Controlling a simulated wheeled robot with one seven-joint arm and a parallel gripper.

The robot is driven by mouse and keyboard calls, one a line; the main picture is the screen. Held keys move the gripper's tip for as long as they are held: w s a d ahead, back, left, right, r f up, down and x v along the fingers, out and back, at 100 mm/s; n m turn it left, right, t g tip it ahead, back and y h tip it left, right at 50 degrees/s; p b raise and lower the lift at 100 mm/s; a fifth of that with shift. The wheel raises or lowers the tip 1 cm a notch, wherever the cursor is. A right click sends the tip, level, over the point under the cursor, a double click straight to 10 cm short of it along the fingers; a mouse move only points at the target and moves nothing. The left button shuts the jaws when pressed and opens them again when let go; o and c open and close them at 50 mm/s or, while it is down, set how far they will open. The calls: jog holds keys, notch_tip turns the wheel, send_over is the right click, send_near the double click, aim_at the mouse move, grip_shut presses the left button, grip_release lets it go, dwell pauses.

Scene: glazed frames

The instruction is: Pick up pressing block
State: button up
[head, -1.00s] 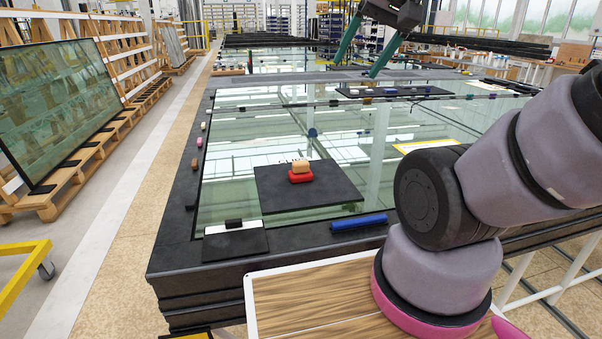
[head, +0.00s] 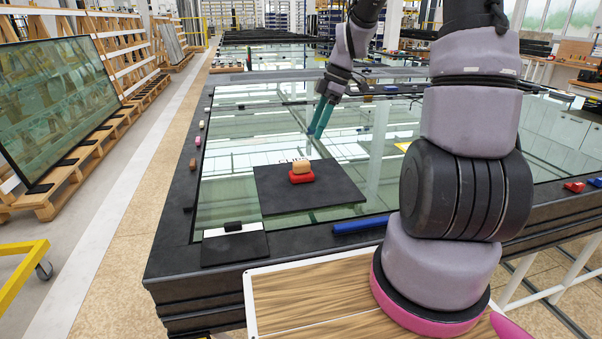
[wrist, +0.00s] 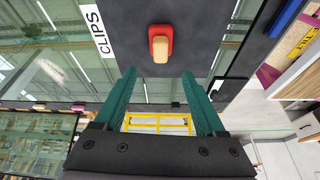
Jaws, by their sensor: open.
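A small block with a tan top and a red base (head: 302,170) sits on a black mat (head: 335,190) on the glass table; I take it for the pressing block. It also shows in the wrist view (wrist: 160,45), at the top middle, beyond the fingertips. My gripper (head: 315,136) has two teal fingers pointing down, above the glass behind the mat. In the wrist view my gripper (wrist: 158,74) is open, with nothing between the fingers. The block is apart from both fingers.
A smaller dark pad (head: 235,247) with a white strip and a black piece lies front left. A blue bar (head: 360,225) lies right of it. The mat carries a white CLIPS label (wrist: 102,35). Several small pieces line the table's left border. Glass around the mat is mostly clear.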

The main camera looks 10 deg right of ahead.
aim_at(302, 162)
jog(key=shift+n, duration=0.6)
jog(key=x, duration=0.7)
jog(key=shift+w+d+f, duration=0.1)
jog(key=shift+w, duration=0.2)
jog(key=shift+s+a+x, duration=0.1)
jog(key=shift+s+x, duration=0.05)
jog(key=shift+x, duration=1.15)
jog(key=shift+s+a+x, duration=0.1)
jog(key=shift+s+x, duration=0.05)
jog(key=shift+x, duration=1.2)
grip_shut()
jog(key=shift+r, duration=5.2)
